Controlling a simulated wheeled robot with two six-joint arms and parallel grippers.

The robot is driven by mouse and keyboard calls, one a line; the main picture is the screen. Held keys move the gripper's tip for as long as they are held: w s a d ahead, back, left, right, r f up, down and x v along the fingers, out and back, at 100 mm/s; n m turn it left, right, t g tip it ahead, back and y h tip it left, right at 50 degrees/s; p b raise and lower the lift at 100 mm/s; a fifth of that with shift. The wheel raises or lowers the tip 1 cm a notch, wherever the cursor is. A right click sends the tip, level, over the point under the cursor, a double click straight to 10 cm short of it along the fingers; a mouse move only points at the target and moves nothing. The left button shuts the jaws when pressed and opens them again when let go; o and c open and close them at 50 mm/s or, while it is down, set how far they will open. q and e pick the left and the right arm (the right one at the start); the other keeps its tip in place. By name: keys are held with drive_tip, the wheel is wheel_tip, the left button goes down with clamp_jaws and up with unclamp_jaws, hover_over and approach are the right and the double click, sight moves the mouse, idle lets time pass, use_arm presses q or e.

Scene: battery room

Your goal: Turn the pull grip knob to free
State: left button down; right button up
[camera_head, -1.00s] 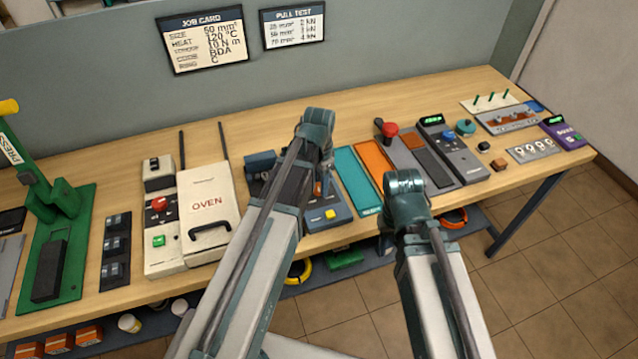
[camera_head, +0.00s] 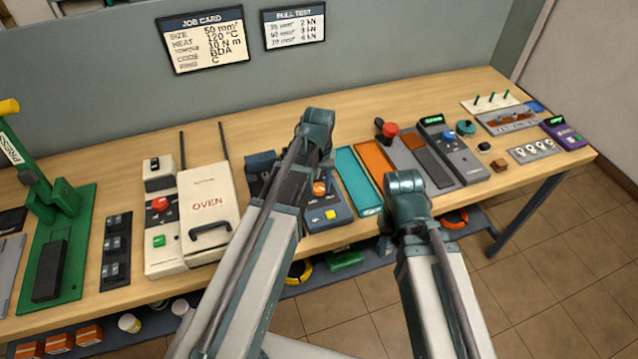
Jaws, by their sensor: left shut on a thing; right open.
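A blue-grey unit (camera_head: 336,213) with a yellow button (camera_head: 331,214) stands at the middle front of the bench, partly hidden by my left arm. On it an orange knob (camera_head: 320,188) shows just right of that arm. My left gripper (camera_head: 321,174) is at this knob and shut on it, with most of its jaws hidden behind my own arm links. The knob's marking is too small to read. My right arm's bent joint shows in front of the bench edge, and its gripper is hidden behind it.
Teal (camera_head: 358,181) and orange (camera_head: 376,164) trays lie right of the unit. Beyond them are a red knob (camera_head: 390,130) and a grey console (camera_head: 455,150). A white oven (camera_head: 208,200) stands to the left. Wall cards hang behind.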

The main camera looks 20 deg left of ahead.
sight(319, 187)
use_arm(q)
drive_tip(key=shift+n, duration=0.6)
drive_tip(key=shift+c, duration=1.9)
unclamp_jaws()
wheel_tip(319, 187, up, 14)
drive_tip(key=p, duration=1.3)
drive_tip(key=shift+p, duration=0.4)
drive_tip(key=shift+f, duration=0.15)
